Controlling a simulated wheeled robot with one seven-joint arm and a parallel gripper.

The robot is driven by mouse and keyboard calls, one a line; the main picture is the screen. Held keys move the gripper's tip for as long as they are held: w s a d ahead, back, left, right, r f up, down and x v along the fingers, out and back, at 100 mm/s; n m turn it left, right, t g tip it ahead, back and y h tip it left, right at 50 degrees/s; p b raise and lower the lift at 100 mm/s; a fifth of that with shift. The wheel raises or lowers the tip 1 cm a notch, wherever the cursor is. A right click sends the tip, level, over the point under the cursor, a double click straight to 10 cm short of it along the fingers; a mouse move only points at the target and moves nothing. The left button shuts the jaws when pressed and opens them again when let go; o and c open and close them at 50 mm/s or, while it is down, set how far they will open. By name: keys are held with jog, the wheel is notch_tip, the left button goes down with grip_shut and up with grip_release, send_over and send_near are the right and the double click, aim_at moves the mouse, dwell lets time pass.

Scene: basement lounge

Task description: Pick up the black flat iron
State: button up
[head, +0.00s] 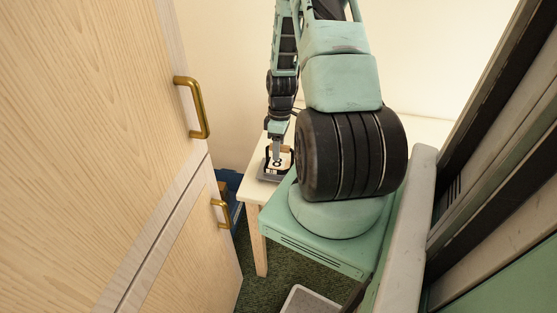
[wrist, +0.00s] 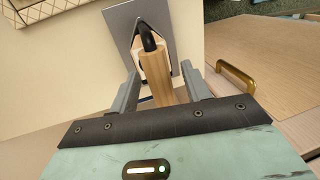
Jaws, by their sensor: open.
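The flat iron (wrist: 127,22) lies on a pale table; in the wrist view it shows a dark grey flat plate, a black curved bracket and a light wooden handle (wrist: 157,75). In the head view the iron (head: 268,174) is small near the table's edge, partly hidden by my arm. My gripper (wrist: 161,82) is open, one finger on each side of the wooden handle. The handle stands between the fingers, and I cannot tell whether either finger touches it. In the head view my gripper (head: 277,152) is right above the iron.
The pale table (head: 256,192) has wooden legs. A wooden cabinet with brass handles (head: 203,106) stands close on the left. A cream wall rises behind. A patterned object (wrist: 50,10) lies at the wrist view's top left. A grey-topped item (head: 308,300) is on the green carpet.

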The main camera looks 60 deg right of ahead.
jog(key=shift+f, duration=0.3)
grip_shut()
jog(key=shift+r, duration=0.1)
